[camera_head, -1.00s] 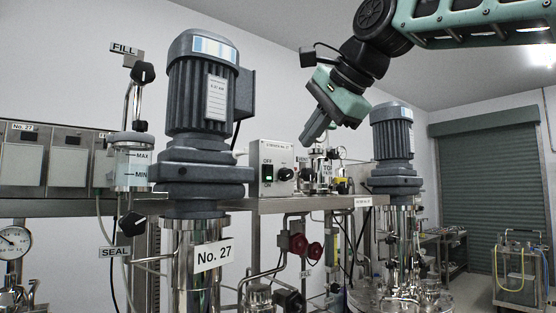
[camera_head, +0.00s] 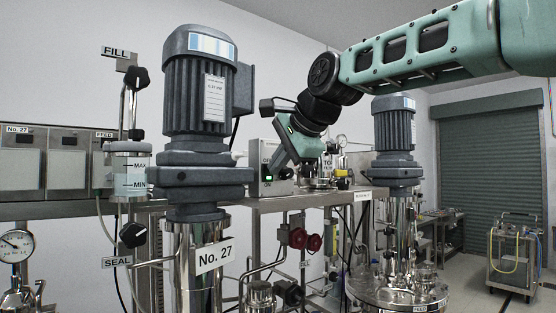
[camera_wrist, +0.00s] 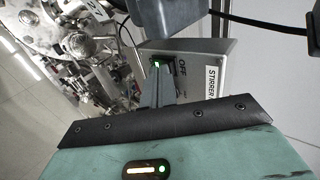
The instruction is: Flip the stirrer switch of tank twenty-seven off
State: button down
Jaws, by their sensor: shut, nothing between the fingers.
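The stirrer control box (camera_head: 284,188) is a pale box on the shelf just right of the No. 27 tank's motor (camera_head: 200,95). Its rocker switch (camera_head: 267,171) has OFF above and ON below and shows green. My gripper (camera_head: 276,164) is shut and empty, its fingers right at the box front beside the switch, covering part of the panel. In the wrist view, the shut fingertips (camera_wrist: 157,72) reach the green-lit switch (camera_wrist: 156,64) next to the OFF lettering on the box (camera_wrist: 203,62). Whether they touch it I cannot tell.
The No. 27 motor stands close left of the box, above its tank label (camera_head: 214,256). A second motor (camera_head: 394,130) stands to the right. Red valve knobs (camera_head: 299,238) hang below the shelf. Glassware and fittings (camera_head: 325,172) sit right of the box.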

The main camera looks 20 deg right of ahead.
jog(key=shift+w+a+r, duration=0.1)
jog(key=shift+w, duration=0.15)
jog(key=shift+r, duration=0.15)
jog(key=shift+r+p, duration=0.65)
jog(key=shift+p, duration=0.15)
